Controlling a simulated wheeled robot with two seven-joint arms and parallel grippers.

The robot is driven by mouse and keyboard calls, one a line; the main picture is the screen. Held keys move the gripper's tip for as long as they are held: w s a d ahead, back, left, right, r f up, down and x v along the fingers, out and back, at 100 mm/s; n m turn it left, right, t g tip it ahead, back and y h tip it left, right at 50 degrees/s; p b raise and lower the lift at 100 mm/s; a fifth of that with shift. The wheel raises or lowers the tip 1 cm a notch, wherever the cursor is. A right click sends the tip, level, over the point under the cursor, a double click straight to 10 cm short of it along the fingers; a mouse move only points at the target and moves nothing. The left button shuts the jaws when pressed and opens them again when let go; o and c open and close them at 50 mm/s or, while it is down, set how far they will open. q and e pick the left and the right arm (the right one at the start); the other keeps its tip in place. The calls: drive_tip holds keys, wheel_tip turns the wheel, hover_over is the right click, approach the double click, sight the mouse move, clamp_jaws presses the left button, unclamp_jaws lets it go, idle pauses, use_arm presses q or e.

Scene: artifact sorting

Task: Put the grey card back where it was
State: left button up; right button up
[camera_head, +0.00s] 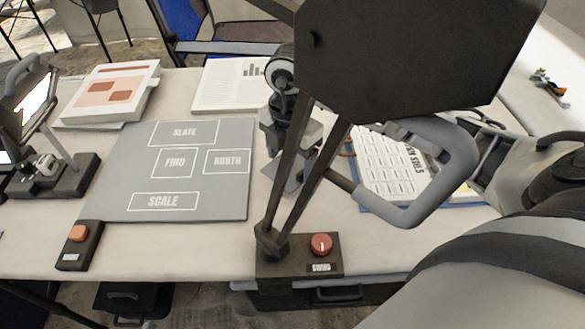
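No loose grey card can be made out for certain. The grey mat (110,195) lies flat on the table with white outlined fields marked SLATE, FIND, NORTH and SCALE, all bare. A gripper, seemingly my right one (287,165), is pointed down just right of the mat. It is partly behind the thin dark lamp struts. A small grey flat shape (283,178) shows at its fingertips; I cannot tell whether it is a card or part of the fingers. My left gripper is not in view.
A dark lamp (410,60) on a base with a red knob (321,244) blocks much of the right side. Printed sheets (385,165) lie behind it. A book stack (112,92) and another book (225,95) lie at the back. An orange-button box (80,245) sits front left.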

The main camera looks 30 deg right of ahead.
sight(293, 167)
drive_tip(key=shift+d+f, duration=0.2)
drive_tip(key=shift+f, duration=0.75)
drive_tip(key=shift+d+f, duration=0.15)
drive_tip(key=shift+f, duration=0.8)
drive_tip(key=shift+f, duration=0.1)
drive_tip(key=o, duration=1)
drive_tip(key=shift+o, duration=0.2)
wheel_tip(293, 167, up, 12)
drive_tip(key=shift+p, duration=0.45)
